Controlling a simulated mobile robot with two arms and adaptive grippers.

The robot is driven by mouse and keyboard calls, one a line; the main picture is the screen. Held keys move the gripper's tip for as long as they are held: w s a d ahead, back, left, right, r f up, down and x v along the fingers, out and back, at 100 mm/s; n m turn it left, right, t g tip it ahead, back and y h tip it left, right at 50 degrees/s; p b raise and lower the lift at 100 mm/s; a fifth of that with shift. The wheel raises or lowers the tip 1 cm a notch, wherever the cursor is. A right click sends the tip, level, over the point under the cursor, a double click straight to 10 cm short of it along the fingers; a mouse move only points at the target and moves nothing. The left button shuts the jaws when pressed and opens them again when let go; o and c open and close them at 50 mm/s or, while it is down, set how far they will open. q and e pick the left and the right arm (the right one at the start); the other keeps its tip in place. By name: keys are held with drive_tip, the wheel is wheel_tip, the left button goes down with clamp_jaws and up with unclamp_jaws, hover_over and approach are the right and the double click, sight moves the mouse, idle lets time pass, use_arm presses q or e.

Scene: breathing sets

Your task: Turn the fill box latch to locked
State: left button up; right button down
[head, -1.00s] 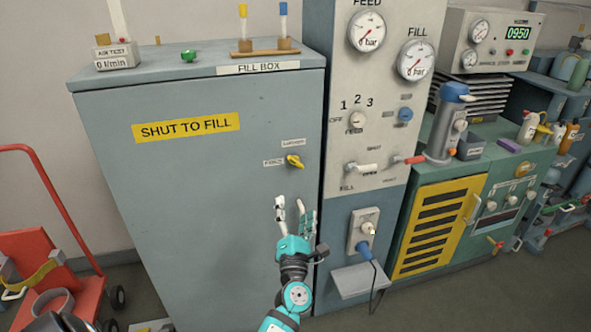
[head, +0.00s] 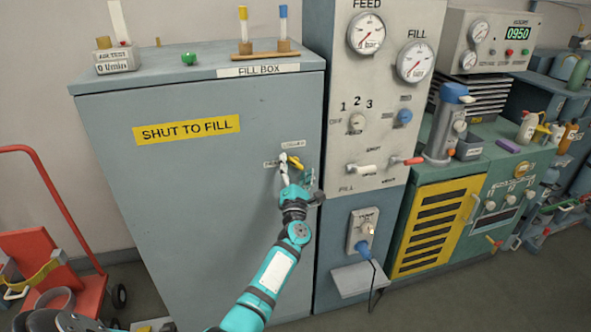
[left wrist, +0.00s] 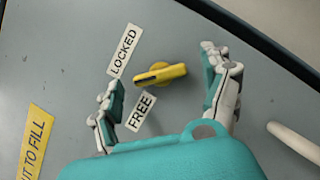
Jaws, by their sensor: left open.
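The fill box (head: 190,200) is a grey-blue cabinet with a shut door. Its small yellow latch (head: 295,162) is on the right side of the door. My right gripper is not in view.
A pale handle (left wrist: 294,143) sticks out at the right in the left wrist view. The panel with the FEED and FILL gauges (head: 366,33) stands right of the box. A red trolley (head: 60,245) stands at the left.

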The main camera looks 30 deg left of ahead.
use_arm(q)
drive_tip(key=shift+c, duration=0.4)
drive_tip(key=c, duration=1.1)
drive_tip(key=shift+r+m+p, duration=0.15)
drive_tip(key=shift+m+p, duration=0.35)
drive_tip(key=shift+p, duration=0.15)
drive_tip(key=m+h+p, duration=0.1)
drive_tip(key=m+p, duration=0.1)
drive_tip(key=p, duration=0.1)
drive_tip(key=m+h+p, duration=0.1)
drive_tip(key=m+p, duration=0.1)
drive_tip(key=m+h+p, duration=0.1)
drive_tip(key=m+p, duration=0.1)
drive_tip(key=p, duration=0.1)
drive_tip(key=shift+s+r+g+p, duration=0.1)
drive_tip(key=shift+r+g+p, duration=0.2)
drive_tip(key=shift+g+p, duration=0.1)
drive_tip(key=shift+f+m+g+p, duration=0.2)
drive_tip(key=shift+m+g+p, duration=0.2)
drive_tip(key=shift+m+p, duration=0.85)
drive_tip(key=o, duration=1.2)
